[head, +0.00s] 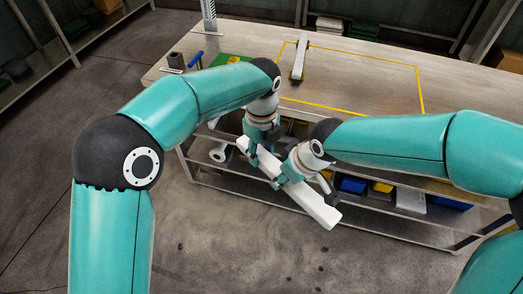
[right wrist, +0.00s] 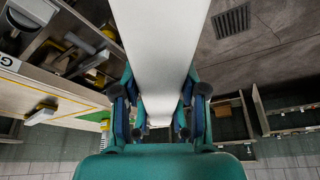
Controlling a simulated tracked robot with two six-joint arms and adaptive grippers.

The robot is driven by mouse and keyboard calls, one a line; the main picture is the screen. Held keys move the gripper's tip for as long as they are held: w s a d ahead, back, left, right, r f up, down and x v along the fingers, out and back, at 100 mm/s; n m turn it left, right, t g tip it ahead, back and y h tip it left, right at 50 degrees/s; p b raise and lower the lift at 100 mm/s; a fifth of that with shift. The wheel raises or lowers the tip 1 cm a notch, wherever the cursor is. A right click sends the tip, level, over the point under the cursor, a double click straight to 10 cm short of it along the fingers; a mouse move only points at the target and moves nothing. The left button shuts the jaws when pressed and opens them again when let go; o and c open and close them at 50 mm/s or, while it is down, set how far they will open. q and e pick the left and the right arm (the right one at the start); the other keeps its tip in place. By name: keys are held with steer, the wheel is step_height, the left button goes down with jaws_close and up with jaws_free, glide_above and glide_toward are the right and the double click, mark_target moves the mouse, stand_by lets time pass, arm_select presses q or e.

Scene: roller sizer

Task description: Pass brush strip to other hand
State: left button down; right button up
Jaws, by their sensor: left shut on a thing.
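The brush strip, a long white bar (head: 316,207), hangs tilted in the air in front of the workbench, its lower end toward the bottom right. My left gripper (head: 258,153) is shut on it near its upper left end. My right gripper (head: 303,183) is at the middle of the bar, its fingers apart on either side. In the right wrist view the bar (right wrist: 162,45) runs between the fingers of my right gripper (right wrist: 160,112), which look open around it. Whether a finger touches the bar is hard to see.
The workbench (head: 365,65) stands behind, with a yellow outlined area and a white bar-like part (head: 300,57) on it. A green mat (head: 230,60) and a blue-handled tool (head: 196,58) lie at its left. Blue bins (head: 352,185) stand on the shelf below. The floor in front is clear.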

steer(key=o, duration=0.5)
steer(key=shift+a, duration=0.15)
steer(key=shift+r, duration=0.1)
